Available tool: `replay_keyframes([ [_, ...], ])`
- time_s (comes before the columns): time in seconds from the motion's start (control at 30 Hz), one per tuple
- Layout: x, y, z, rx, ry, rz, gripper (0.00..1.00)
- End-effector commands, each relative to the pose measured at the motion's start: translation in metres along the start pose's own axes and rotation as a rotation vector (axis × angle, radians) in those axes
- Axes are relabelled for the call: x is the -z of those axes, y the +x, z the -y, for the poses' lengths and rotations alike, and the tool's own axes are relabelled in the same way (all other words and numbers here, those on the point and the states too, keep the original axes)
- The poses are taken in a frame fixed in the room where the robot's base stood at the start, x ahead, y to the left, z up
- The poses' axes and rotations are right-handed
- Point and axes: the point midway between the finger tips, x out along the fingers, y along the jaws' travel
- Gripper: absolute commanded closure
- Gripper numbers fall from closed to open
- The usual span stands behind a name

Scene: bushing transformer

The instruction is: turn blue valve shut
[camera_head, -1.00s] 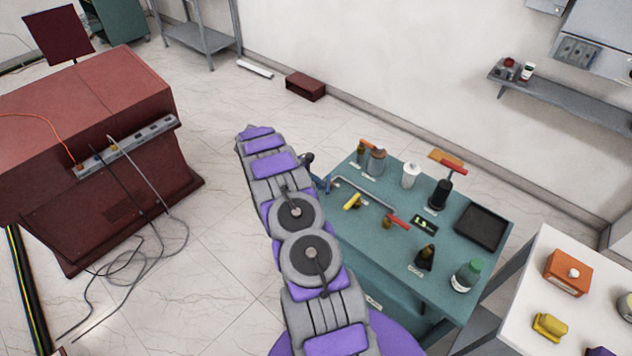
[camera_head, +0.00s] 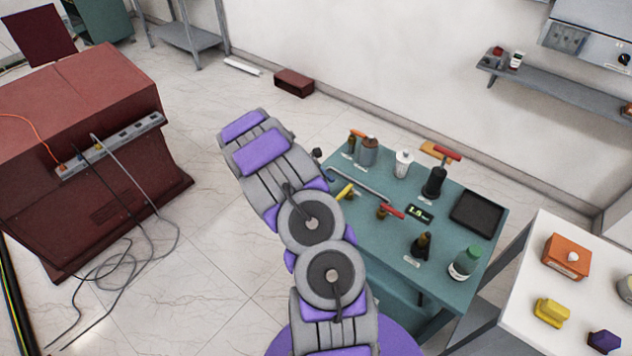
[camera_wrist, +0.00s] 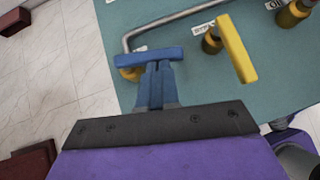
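The blue valve handle (camera_wrist: 135,58) is a flat bar at the left end of a bent grey pipe (camera_wrist: 180,22) in the wrist view, above a brass body (camera_wrist: 130,73). My gripper (camera_wrist: 158,108) comes in from the bottom of that view, with a dark bolted plate and purple housing. A narrow blue upright piece joins the plate and the bar; I cannot tell whether it is finger or handle. The fingers' opening is not clear. In the head view my arm hides most of the valve; only a sliver of blue (camera_head: 330,180) shows.
A yellow valve handle (camera_wrist: 237,48) stands just right of the blue one. A red handle (camera_head: 390,211), bottles and a black tray (camera_head: 477,218) share the teal table (camera_head: 440,240). A white table (camera_head: 520,295) stands right. Open floor lies left, before a red cabinet (camera_head: 80,160).

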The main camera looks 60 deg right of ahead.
Motion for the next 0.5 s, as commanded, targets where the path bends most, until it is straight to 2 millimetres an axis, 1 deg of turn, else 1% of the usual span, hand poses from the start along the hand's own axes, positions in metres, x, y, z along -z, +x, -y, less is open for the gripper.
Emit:
replay_keyframes([
  [0.03,-0.0010,0.0034,0.0031,-0.015,-0.017,0.004,1.00],
  [0.2,-0.0026,0.0055,0.0053,-0.067,-0.067,0.001,1.00],
  [0.5,-0.0064,0.0075,0.0067,-0.067,-0.062,0.000,1.00],
])
